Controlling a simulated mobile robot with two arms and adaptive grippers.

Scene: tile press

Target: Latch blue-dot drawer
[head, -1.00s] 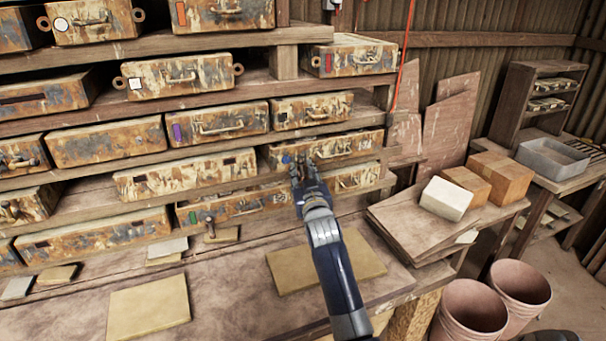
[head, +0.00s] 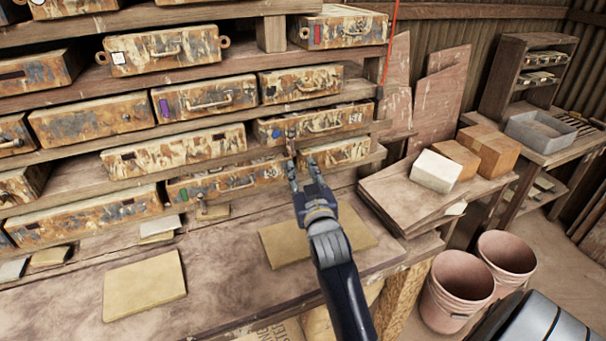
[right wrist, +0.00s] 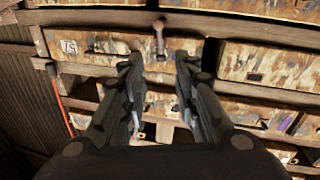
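The blue-dot drawer (head: 325,122), a mottled rusty box with a wire handle, sits on the shelf at the right end of the rack. Its blue dot is near its left end. A small rusty latch lever (head: 291,133) stands upright near that dot. My right gripper (head: 301,163) is open and empty, just below and in front of the lever. In the right wrist view the drawer (right wrist: 100,43) appears upside down, and the lever (right wrist: 159,38) lies in line with the gap between the open fingertips (right wrist: 158,62). Contact is not visible. My left gripper is out of view.
Other drawers (head: 205,97) fill the rack around it. The bench below holds flat tan tiles (head: 145,287). To the right are stacked boards with blocks (head: 435,170), pink buckets (head: 460,290) and a grey tray (head: 548,133). A red cord (head: 390,45) hangs by the rack's right end.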

